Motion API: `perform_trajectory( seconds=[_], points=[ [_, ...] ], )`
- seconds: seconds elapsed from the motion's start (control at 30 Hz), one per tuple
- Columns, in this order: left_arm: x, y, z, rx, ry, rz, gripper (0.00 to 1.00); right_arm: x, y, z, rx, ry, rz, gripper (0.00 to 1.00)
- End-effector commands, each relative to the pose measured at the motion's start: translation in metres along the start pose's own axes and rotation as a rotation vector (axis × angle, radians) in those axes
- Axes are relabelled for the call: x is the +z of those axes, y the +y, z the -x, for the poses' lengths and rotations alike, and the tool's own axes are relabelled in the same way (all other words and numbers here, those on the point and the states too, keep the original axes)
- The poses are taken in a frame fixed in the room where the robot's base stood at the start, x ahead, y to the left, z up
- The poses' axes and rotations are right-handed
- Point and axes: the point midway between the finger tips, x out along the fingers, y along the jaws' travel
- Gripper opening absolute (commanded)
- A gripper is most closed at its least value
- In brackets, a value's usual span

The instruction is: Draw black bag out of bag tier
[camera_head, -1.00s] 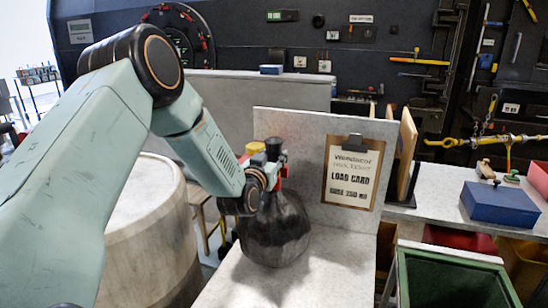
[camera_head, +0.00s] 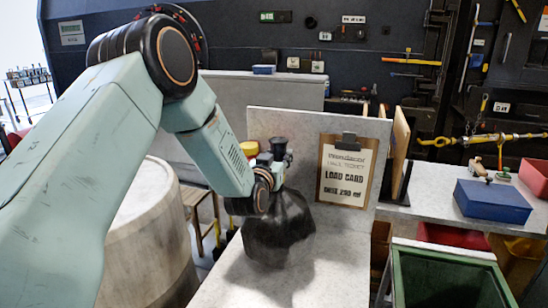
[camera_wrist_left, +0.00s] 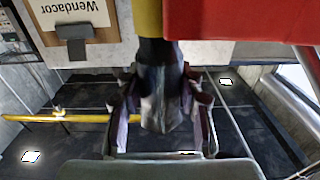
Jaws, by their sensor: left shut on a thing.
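The black bag (camera_head: 279,236), round and full, is at the left end of the pale counter in the head view. My left gripper (camera_head: 268,182) is at its top. In the left wrist view the gripper (camera_wrist_left: 160,98) is shut around the dark, gathered bag neck (camera_wrist_left: 160,112). The bag tier shows only in part, as a yellow cap (camera_head: 250,148) just behind the gripper. In the wrist view a red block (camera_wrist_left: 238,18) and a yellow post (camera_wrist_left: 148,16) stand close to the neck. The arm hides much of the tier. My right gripper is out of view.
A pale upright panel with a load card clipboard (camera_head: 346,172) stands behind the bag. A large pale drum (camera_head: 150,240) is left of the counter. A green bin (camera_head: 445,278) is at the lower right. A blue box (camera_head: 492,201) lies on the right bench.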

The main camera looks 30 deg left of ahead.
Motion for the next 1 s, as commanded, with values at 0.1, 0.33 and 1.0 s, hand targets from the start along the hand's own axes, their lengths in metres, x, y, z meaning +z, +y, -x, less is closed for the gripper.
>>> perform_trajectory(
  seconds=[0.1, 0.33, 1.0],
  points=[
    [-0.003, 0.007, -0.001, 0.002, 0.009, -0.001, 0.00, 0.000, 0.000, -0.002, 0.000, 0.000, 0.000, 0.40],
    [-0.003, 0.017, -0.001, 0.002, 0.009, -0.001, 0.00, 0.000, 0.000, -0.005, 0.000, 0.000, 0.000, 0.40],
    [-0.003, 0.048, -0.001, 0.002, 0.010, -0.001, 0.00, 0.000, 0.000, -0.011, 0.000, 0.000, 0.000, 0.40]
  ],
)
